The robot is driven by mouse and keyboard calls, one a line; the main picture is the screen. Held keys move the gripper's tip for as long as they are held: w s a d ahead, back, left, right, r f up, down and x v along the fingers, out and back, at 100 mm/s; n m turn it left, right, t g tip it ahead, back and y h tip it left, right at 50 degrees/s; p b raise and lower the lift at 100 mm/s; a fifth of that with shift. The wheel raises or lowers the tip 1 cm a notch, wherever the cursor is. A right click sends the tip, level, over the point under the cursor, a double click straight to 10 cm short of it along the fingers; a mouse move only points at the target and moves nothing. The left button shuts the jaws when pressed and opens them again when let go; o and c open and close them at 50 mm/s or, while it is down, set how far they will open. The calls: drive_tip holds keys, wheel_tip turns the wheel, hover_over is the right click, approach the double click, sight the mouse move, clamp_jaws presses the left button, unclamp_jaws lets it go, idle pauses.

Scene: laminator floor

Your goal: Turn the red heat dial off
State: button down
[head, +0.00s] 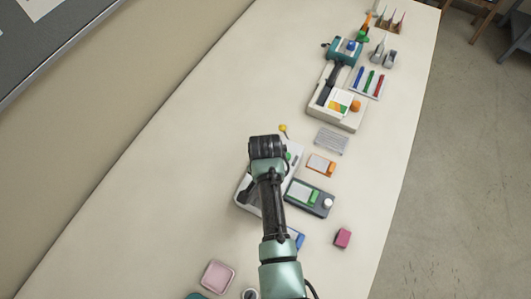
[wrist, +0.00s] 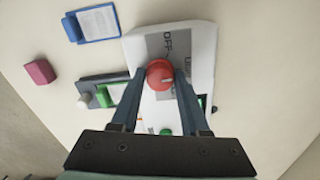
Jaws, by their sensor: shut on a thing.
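In the wrist view, the red heat dial (wrist: 160,75) sits on the white laminator (wrist: 203,50), beside a grey label panel with "OFF" lettering. A pale pointer mark shows on the dial, towards its right side. My gripper (wrist: 161,80) is shut on the dial, with one dark finger on each side of it. In the head view, my arm and gripper (head: 267,148) reach over the laminator (head: 244,192) and cover most of it. The dial is hidden there.
Beside the laminator stands a grey device with a green clip (head: 310,198). A magenta block (head: 342,238), an orange-edged card holder (head: 321,164) and a wire rack (head: 331,140) are nearby. A pink dish (head: 218,276) is at the front. The table's left side is clear.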

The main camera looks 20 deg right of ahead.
drive_tip(key=n+p, duration=0.1)
drive_tip(key=n, duration=0.4)
drive_tip(key=shift+r+n, duration=0.1)
drive_tip(key=shift+n, duration=0.2)
drive_tip(key=n+p, duration=0.1)
drive_tip(key=n, duration=0.4)
drive_tip(key=shift+n, duration=0.4)
drive_tip(key=shift+c, duration=2)
unclamp_jaws()
wheel_tip(320, 180, up, 13)
drive_tip(key=b, duration=0.1)
drive_tip(key=shift+b, duration=0.4)
